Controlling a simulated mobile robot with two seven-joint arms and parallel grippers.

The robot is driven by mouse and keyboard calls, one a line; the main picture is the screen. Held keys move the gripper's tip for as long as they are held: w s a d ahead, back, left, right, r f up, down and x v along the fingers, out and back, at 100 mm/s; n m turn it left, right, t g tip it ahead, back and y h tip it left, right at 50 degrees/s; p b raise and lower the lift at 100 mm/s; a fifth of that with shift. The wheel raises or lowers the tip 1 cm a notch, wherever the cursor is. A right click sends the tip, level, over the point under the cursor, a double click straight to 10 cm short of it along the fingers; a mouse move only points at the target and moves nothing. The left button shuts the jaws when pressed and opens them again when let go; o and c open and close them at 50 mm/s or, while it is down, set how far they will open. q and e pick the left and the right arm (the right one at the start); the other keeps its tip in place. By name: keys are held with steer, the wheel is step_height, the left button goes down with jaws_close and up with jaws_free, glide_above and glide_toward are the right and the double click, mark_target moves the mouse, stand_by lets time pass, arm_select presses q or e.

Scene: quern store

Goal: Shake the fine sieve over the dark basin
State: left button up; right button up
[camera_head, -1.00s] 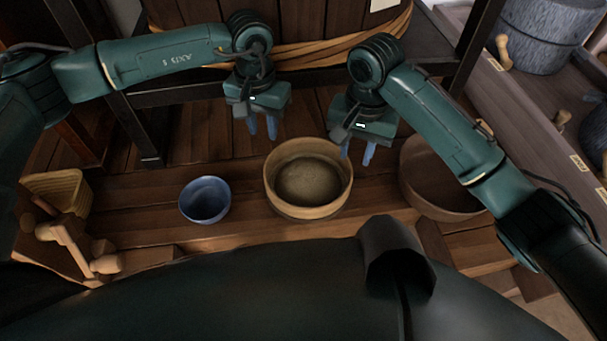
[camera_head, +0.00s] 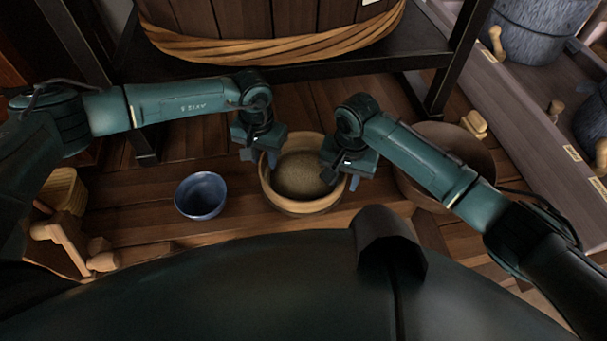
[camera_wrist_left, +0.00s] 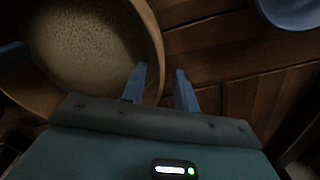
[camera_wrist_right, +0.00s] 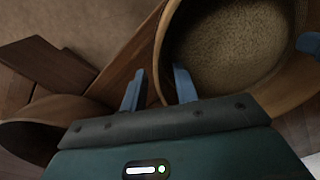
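The fine sieve (camera_head: 303,203) is a round, pale wooden hoop with a grainy tan bed inside, standing on the plank surface in the middle of the head view. My left gripper (camera_head: 261,160) is at its left rim, and my right gripper (camera_head: 341,180) is at its right rim. Each wrist view shows the two blue fingers apart, one on the inner side and one on the outer side of the rim, with gaps left. The dark basin (camera_head: 452,138), a wide brown bowl, stands to the right, partly hidden by my right arm. It also shows in the right wrist view (camera_wrist_right: 42,135).
A blue bowl (camera_head: 201,195) stands left of the sieve. A wooden stand (camera_head: 68,238) and a ribbed woven-looking box (camera_head: 65,190) are at the far left. A large banded tub (camera_head: 270,45) on a dark frame is behind. A pale block (camera_head: 474,124) lies behind the basin.

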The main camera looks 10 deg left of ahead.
arm_select(q)
steer(key=shift+f, duration=0.75)
arm_select(e)
steer(key=shift+f, duration=0.75)
arm_select(q)
jaws_close()
arm_select(e)
jaws_close()
